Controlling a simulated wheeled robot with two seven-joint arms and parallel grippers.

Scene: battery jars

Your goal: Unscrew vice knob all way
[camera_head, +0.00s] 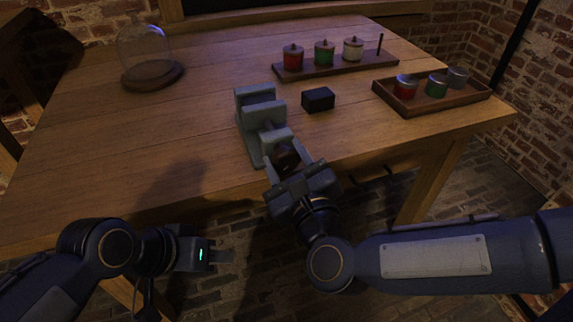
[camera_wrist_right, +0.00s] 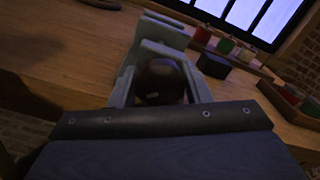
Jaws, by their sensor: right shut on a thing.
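The grey-green vice (camera_head: 256,118) stands at the front edge of the wooden table. Its dark round knob (camera_head: 286,156) faces the front; it also shows large in the right wrist view (camera_wrist_right: 161,82). My right gripper (camera_head: 288,165) is at the knob, with one finger on each side of it, shut on it. The wrist view shows the vice (camera_wrist_right: 164,30) straight beyond the knob. My left gripper (camera_head: 222,255) is low at the left, in front of the table and away from the vice. Its fingers look small and dark, and I cannot tell their gap.
A small black block (camera_head: 318,99) lies right of the vice. A wooden rack (camera_head: 340,68) with lidded red, green and white jars stands behind it. A tray (camera_head: 436,104) with several jars is at the right. A glass dome (camera_head: 146,52) stands back left. The table's left middle is clear.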

